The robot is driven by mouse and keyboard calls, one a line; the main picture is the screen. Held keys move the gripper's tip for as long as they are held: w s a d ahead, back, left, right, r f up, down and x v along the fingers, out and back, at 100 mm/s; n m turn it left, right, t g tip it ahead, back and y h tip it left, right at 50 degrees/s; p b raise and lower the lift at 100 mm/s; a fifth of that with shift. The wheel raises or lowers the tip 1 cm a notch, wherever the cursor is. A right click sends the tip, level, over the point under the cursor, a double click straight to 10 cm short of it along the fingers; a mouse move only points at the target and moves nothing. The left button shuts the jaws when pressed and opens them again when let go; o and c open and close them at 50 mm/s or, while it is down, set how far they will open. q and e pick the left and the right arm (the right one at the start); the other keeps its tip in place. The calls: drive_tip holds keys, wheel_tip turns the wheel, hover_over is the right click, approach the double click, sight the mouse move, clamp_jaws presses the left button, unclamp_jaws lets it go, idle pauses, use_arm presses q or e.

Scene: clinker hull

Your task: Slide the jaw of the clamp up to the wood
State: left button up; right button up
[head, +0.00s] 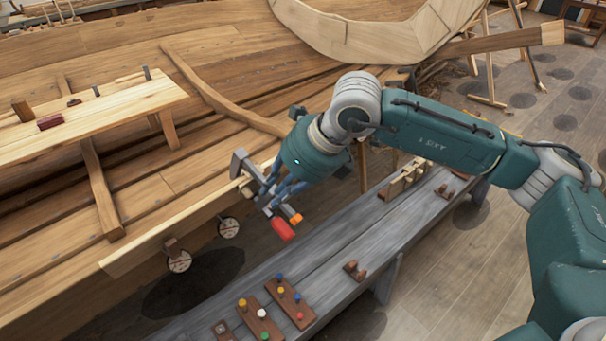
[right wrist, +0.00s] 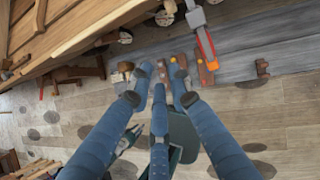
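The clamp has a grey metal bar and jaw (head: 240,162) and a red handle (head: 283,229). It sits at the edge of the hull's lower plank (head: 175,222). Blue fingers partly hide its middle, so I cannot tell the gap between jaw and wood. My right gripper (head: 264,190) is right at the clamp in the head view. In the right wrist view its fingers (right wrist: 161,72) are spread with nothing held between them. The clamp's grey bar (right wrist: 196,16) and orange-red handle (right wrist: 206,46) lie apart, beyond and right of the fingertips. My left gripper is out of view.
A long grey bench (head: 335,255) runs below the hull, carrying brown boards with coloured pegs (head: 290,302) and a small wooden block (head: 354,270). A plank shelf (head: 95,108) holding tools stands in the hull. Open floor (head: 450,270) lies right of the bench.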

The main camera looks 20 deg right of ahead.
drive_tip(key=w+d+h, duration=0.2)
drive_tip(key=d, duration=0.4)
drive_tip(key=b, duration=0.2)
approach(284, 204)
drive_tip(key=shift+w+a+f+m+t, duration=0.2)
drive_tip(key=shift+w+f, duration=0.1)
drive_tip(key=shift+f, duration=0.15)
drive_tip(key=shift+w+a+f+m+t, duration=0.1)
drive_tip(key=shift+w+a+f, duration=0.1)
drive_tip(key=shift+w+f, duration=0.2)
drive_tip(key=b+x, duration=0.4)
drive_tip(key=x, duration=0.1)
drive_tip(key=shift+f+b, duration=0.2)
drive_tip(key=shift+b, duration=0.2)
drive_tip(key=shift+f+b, duration=0.35)
drive_tip(key=shift+b, duration=0.2)
drive_tip(key=shift+s+f, duration=0.1)
drive_tip(key=shift+f, duration=0.2)
drive_tip(key=shift+c, duration=0.4)
drive_tip(key=shift+w+a+r, duration=0.15)
drive_tip(key=shift+w+r, duration=0.15)
drive_tip(key=shift+r, duration=0.15)
drive_tip(key=shift+b, duration=0.3)
